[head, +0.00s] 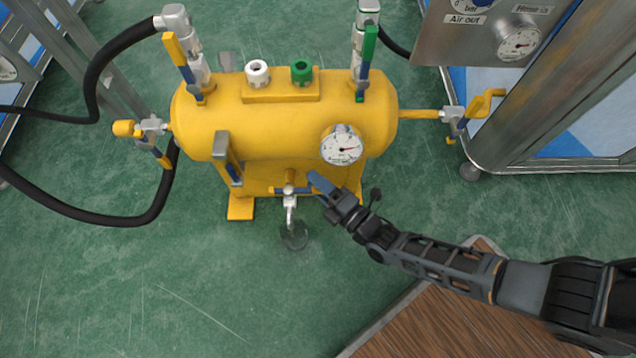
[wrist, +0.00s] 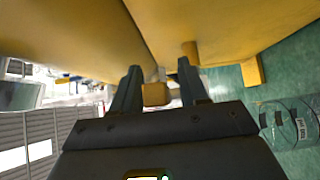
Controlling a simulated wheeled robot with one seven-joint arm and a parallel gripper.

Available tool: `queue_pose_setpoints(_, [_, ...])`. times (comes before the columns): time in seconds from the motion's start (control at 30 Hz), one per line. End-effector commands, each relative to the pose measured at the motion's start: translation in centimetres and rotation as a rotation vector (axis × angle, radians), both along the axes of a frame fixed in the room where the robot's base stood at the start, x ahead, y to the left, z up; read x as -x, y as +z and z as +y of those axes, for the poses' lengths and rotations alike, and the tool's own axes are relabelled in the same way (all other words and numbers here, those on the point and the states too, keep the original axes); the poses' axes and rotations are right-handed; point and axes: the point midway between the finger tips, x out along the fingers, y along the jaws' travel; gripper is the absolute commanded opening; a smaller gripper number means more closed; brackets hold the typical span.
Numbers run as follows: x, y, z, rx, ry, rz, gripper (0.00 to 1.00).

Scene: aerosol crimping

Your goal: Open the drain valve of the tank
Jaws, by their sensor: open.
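The yellow tank (head: 285,125) stands on the green floor, with its drain valve (head: 290,192) low at the front middle. The valve has a silver outlet pointing down. My gripper (head: 318,184) is at the tank's underside, just right of the valve. In the wrist view my gripper (wrist: 158,90) is open, its two dark fingers apart under the yellow body. A small yellow block (wrist: 156,94), apparently the valve's handle end, shows between the fingers. I cannot tell whether either finger touches it. My gripper partly hides the valve's right side in the head view.
A clear jar (head: 294,236) stands on the floor below the outlet; it also shows in the wrist view (wrist: 288,122). A round gauge (head: 342,145) sits above my gripper. Black hoses (head: 95,215) lie at left. A wheeled frame (head: 545,165) stands right.

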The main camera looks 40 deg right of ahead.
Motion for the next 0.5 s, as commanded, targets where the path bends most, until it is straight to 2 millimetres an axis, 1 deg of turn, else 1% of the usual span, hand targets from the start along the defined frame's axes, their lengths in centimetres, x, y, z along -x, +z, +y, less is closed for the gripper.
queue_pose_setpoints(0.07, [0.01,0.02,-0.02,0.000,0.000,0.000,0.44])
queue_pose_setpoints(0.1, [0.02,0.02,-0.02,0.000,0.000,0.000,0.42])
queue_pose_setpoints(0.5, [0.04,0.00,-0.04,0.000,0.000,0.000,0.03])
